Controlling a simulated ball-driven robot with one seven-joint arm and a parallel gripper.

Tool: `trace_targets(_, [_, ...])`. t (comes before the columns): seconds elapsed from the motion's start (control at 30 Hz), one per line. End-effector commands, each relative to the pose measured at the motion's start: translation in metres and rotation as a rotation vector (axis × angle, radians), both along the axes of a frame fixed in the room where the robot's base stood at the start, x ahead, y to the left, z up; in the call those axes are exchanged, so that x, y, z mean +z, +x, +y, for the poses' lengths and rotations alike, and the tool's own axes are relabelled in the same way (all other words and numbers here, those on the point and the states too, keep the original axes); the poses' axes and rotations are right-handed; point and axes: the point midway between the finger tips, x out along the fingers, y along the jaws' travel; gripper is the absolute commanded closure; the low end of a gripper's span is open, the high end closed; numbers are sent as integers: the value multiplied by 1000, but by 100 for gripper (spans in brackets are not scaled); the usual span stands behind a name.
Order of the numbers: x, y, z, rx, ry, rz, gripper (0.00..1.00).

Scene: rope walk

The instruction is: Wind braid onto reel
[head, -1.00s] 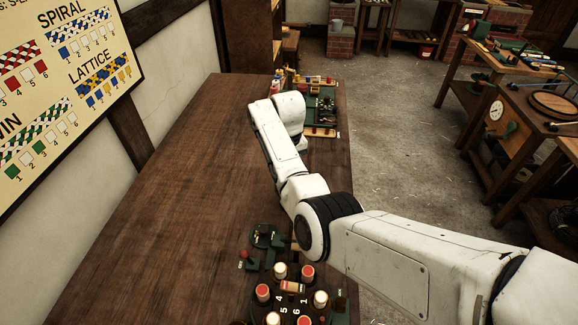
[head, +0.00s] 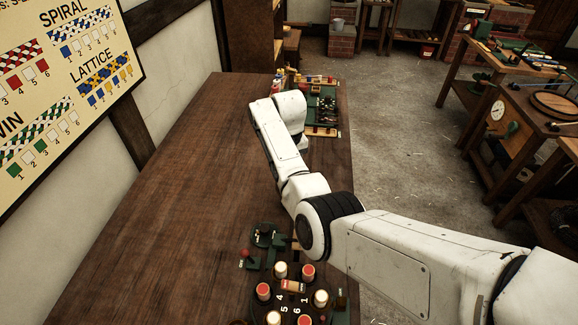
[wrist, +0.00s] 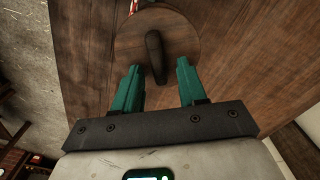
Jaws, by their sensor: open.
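In the wrist view my gripper (wrist: 158,70) is open, with one teal finger on each side of the lower end of a dark handle (wrist: 154,50). The handle lies across a round wooden disc (wrist: 183,27), which looks like the reel. A short piece of red and white braid (wrist: 133,5) shows at the top edge beside the disc. In the head view my gripper and the reel are hidden behind my arm. The braiding stand (head: 292,301), with red and white capped bobbins around numbers, sits at the near end of the bench.
The long wooden bench (head: 190,180) is clear on its left side. A green rack (head: 322,104) stands at its far end. A red-knobbed green part (head: 247,262) sits beside the stand. A pattern board (head: 70,75) hangs on the left wall.

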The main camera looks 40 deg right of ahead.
Motion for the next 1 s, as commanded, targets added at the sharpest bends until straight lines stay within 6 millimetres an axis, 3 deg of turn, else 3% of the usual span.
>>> trace_targets(0.23, [15,1,0,-1,-1,-3,58])
trace_targets(0.7, [96,1,0,1,-1,-3,58])
trace_targets(1.0, [108,0,0,0,0,0,58])
